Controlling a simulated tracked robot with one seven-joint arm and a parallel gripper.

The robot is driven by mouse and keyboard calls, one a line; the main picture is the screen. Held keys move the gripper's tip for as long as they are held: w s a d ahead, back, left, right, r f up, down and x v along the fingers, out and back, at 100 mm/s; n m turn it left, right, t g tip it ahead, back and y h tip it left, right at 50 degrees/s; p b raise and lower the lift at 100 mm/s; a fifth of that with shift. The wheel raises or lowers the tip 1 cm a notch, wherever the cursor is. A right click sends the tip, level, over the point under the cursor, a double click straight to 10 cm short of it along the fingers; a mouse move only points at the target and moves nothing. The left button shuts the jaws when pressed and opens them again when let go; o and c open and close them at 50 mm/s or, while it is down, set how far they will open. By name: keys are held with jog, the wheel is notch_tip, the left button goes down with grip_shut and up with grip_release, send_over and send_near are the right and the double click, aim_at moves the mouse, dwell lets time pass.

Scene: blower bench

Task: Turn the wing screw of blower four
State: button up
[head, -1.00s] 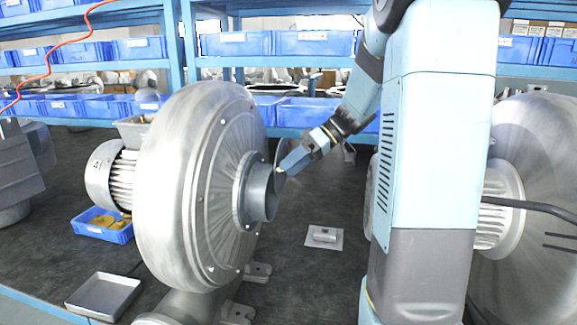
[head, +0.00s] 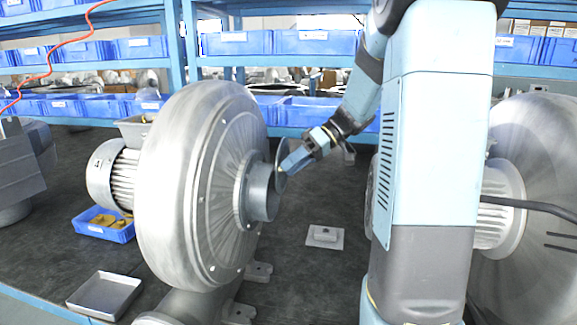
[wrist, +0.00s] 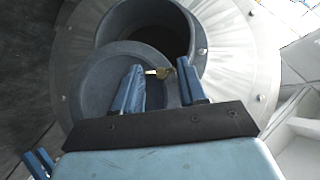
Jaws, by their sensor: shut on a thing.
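The big silver blower (head: 205,190) stands on the bench left of my arm, its short grey outlet pipe (head: 262,192) facing right. In the wrist view, a round grey cover disc (wrist: 112,88) overlaps the lower part of the open outlet (wrist: 165,30). A small brass-coloured wing screw (wrist: 160,73) shows at the disc's upper edge, between my two blue fingers. My gripper (wrist: 160,67) is shut on it. In the head view, my gripper (head: 284,168) reaches the outlet rim from the right, and the screw is too small to make out.
A blue bin with yellow parts (head: 104,225) and an empty grey tray (head: 104,295) lie left of the blower. A small block on a white plate (head: 325,236) lies on the dark bench. Another blower (head: 530,200) stands at right. Shelves with blue bins (head: 235,43) line the back.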

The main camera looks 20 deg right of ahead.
jog(key=m+g+y, duration=0.1)
jog(key=m+y, duration=0.1)
jog(key=f+m+g+y, duration=0.1)
jog(key=m+y, duration=0.1)
jog(key=d+f+m+g+y, duration=0.1)
jog(key=m+g+y, duration=0.1)
jog(key=y, duration=0.1)
jog(key=shift+w+m, duration=0.3)
jog(key=shift+m, duration=0.1)
dwell(0.3)
jog(key=shift+a, duration=0.1)
dwell(0.4)
jog(key=o, duration=1.1)
jog(key=shift+r, duration=0.1)
jog(key=shift+c, duration=0.2)
